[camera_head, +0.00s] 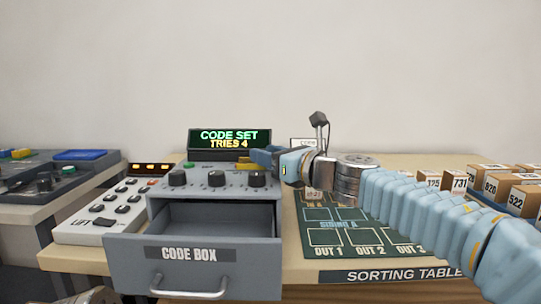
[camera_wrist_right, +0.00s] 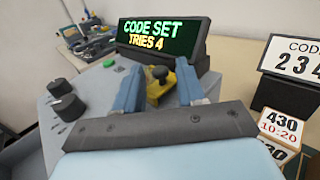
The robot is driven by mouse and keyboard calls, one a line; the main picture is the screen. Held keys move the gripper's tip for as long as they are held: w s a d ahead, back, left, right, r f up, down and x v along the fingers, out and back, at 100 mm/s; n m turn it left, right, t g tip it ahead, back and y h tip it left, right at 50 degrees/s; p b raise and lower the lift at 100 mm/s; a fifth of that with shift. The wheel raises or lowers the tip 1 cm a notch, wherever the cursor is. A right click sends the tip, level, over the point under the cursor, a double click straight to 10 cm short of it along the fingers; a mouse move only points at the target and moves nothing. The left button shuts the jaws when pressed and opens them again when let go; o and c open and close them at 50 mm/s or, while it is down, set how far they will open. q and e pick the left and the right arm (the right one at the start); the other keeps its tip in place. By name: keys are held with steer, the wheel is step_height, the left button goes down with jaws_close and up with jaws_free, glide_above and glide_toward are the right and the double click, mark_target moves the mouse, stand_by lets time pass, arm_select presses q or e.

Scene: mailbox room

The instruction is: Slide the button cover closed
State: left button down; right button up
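The yellow button cover (camera_head: 244,167) is on the top right of the grey code box (camera_head: 215,181). In the right wrist view the yellow cover (camera_wrist_right: 160,82) shows between the two blue fingers of my right gripper (camera_wrist_right: 158,78). The fingers stand apart, one on each side of it; I cannot tell whether they touch it. In the head view my right gripper (camera_head: 262,158) reaches in from the right and hides part of the cover. The button itself cannot be made out.
The display (camera_head: 229,140) behind reads CODE SET, TRIES 4. Several dark knobs (camera_head: 216,179) line the box front, above an open, empty-looking drawer (camera_head: 190,258). A keypad (camera_head: 110,208) stands left; the sorting table mat (camera_head: 345,225) and several numbered boxes (camera_head: 500,185) are right.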

steer(key=shift+s, duration=0.1)
steer(key=v, duration=1.3)
steer(key=shift+s+d, duration=0.2)
steer(key=shift+d, duration=0.05)
